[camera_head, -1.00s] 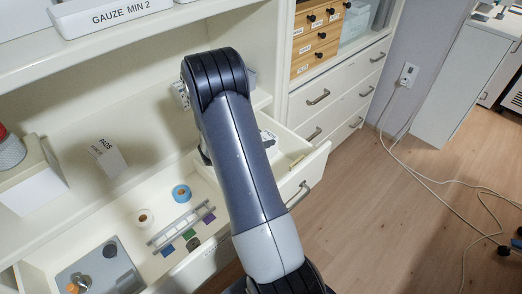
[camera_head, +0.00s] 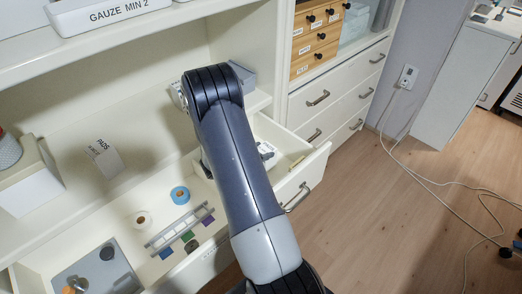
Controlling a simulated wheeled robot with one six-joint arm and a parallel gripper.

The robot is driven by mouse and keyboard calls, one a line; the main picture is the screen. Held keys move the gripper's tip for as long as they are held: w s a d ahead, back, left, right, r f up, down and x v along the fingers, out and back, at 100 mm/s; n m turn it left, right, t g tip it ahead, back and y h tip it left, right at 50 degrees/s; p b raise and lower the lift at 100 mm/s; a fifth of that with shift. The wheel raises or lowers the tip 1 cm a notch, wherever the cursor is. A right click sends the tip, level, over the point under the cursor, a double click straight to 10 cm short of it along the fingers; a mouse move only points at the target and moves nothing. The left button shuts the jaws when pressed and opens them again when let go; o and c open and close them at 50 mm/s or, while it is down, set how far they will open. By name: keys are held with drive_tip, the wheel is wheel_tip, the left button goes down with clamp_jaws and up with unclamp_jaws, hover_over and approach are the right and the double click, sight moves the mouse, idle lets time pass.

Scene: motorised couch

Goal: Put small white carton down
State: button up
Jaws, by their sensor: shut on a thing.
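My arm reaches over the open drawer and hides most of my gripper. A dark edge of my gripper (camera_head: 206,167) shows left of the forearm, low over the drawer. The jaws and the small white carton they hold are hidden behind the forearm. A small white piece with dark marks (camera_head: 265,150) shows right of the forearm; I cannot tell whether it is the carton or part of my gripper.
The drawer holds a white tape roll (camera_head: 142,220), a blue tape roll (camera_head: 180,195), a grey rack (camera_head: 180,228) and a grey tray (camera_head: 72,274). A printed white box (camera_head: 103,158) stands behind them. A grey box (camera_head: 242,74) sits behind my wrist. A gauze bin (camera_head: 110,15) is above.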

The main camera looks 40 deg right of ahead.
drive_tip(key=shift+f, duration=0.2)
drive_tip(key=o, duration=1.3)
drive_tip(key=shift+o, duration=0.2)
drive_tip(key=shift+r, duration=0.25)
drive_tip(key=p+v, duration=0.1)
drive_tip(key=v, duration=1.1)
drive_tip(key=shift+r+p, duration=0.3)
drive_tip(key=shift+r, duration=0.05)
